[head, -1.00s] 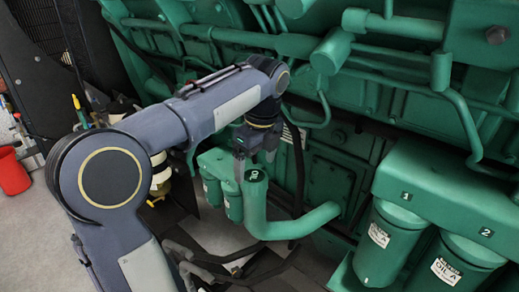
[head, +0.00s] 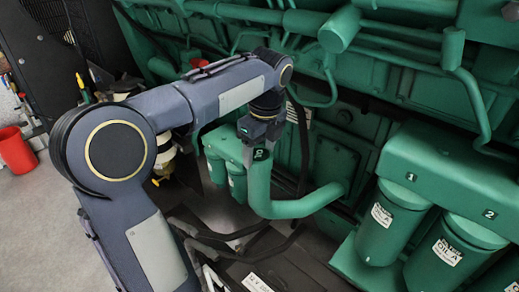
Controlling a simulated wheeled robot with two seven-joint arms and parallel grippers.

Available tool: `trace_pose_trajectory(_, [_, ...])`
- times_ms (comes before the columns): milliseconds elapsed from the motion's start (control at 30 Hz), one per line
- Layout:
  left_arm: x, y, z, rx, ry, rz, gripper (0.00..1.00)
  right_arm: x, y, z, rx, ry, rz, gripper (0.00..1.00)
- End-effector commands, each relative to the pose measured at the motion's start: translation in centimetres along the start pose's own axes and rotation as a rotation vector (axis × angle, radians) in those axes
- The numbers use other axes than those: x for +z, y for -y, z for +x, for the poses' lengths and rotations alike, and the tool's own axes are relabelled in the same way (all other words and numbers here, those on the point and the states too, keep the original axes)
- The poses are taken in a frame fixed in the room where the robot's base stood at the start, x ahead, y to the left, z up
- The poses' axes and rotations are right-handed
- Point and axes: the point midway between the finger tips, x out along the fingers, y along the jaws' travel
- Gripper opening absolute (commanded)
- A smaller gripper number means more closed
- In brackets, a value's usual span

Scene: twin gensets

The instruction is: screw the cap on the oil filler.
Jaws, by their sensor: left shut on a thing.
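The oil filler is a thick green pipe (head: 260,188) that rises from a bend beside the engine, left of centre in the head view. The cap (head: 261,155) is a small dark disc with pale lettering at the pipe's upright mouth. My left gripper (head: 256,150) points down over the mouth and is shut on the cap. The fingers cover much of the cap, so I cannot tell how it sits on the pipe or whether it is level. My right gripper is not in view.
Green filters (head: 236,182) hang close on the left of the pipe. Larger numbered filters (head: 390,225) stand to the right. The green engine (head: 330,140) with its pipes fills the back. A red bucket (head: 16,150) stands on the floor far left.

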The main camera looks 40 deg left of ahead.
Motion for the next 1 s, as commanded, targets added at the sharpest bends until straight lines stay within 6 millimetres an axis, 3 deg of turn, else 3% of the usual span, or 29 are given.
trace_pose_trajectory(300, [0.0,-0.1,-0.1,-0.040,-0.001,0.347,0.36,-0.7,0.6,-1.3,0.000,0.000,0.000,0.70])
trace_pose_trajectory(667, [0.0,-0.1,0.1,-0.047,-0.001,0.409,0.36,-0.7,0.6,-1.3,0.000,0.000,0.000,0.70])
trace_pose_trajectory(1000, [0.1,-0.2,0.1,-0.092,-0.002,0.778,0.36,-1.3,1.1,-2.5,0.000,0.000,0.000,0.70])
